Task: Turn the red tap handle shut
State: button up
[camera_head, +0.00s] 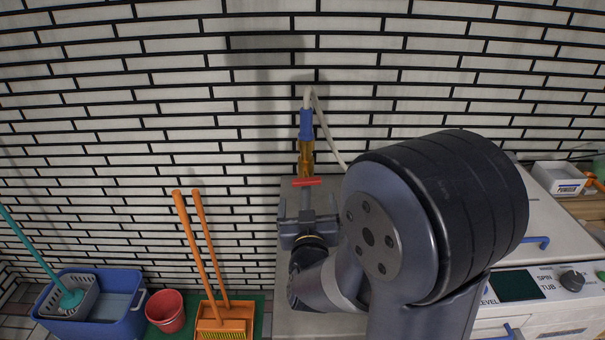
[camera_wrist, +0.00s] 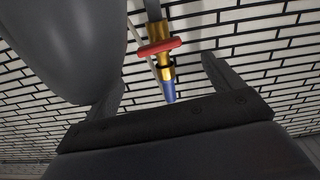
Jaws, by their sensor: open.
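The red tap handle (camera_head: 306,181) is a short bar lying roughly crosswise on a brass tap (camera_head: 306,155) at the wall. A blue hose connector (camera_head: 306,123) sits above the tap in the head view. My gripper (camera_head: 307,202) is just in front of and below the handle, with its jaws apart and empty. In the wrist view the red handle (camera_wrist: 160,47) shows beyond the open fingers, between them sideways and slightly tilted. The blue connector (camera_wrist: 169,91) appears below the brass there. I cannot tell the exact gap to the handle.
A pale hose (camera_head: 325,125) curves down to the right behind my arm. A white washing machine (camera_head: 548,285) stands at right with a powder box (camera_head: 558,180) behind. A blue tub (camera_head: 95,318), red bucket (camera_head: 166,312) and orange dustpan (camera_head: 224,322) are at lower left.

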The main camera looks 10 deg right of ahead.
aim_at(307, 183)
jog(key=w, duration=0.3)
jog(key=w+d+p, duration=0.1)
jog(key=w, duration=0.2)
jog(key=w+d, duration=0.1)
jog(key=w, duration=0.2)
jog(key=shift+p, duration=0.35)
jog(key=c, duration=1)
jog(key=shift+f, duration=0.1)
jog(key=shift+f+m+b, duration=0.1)
jog(key=shift+m+b, duration=0.3)
jog(key=shift+b, duration=0.75)
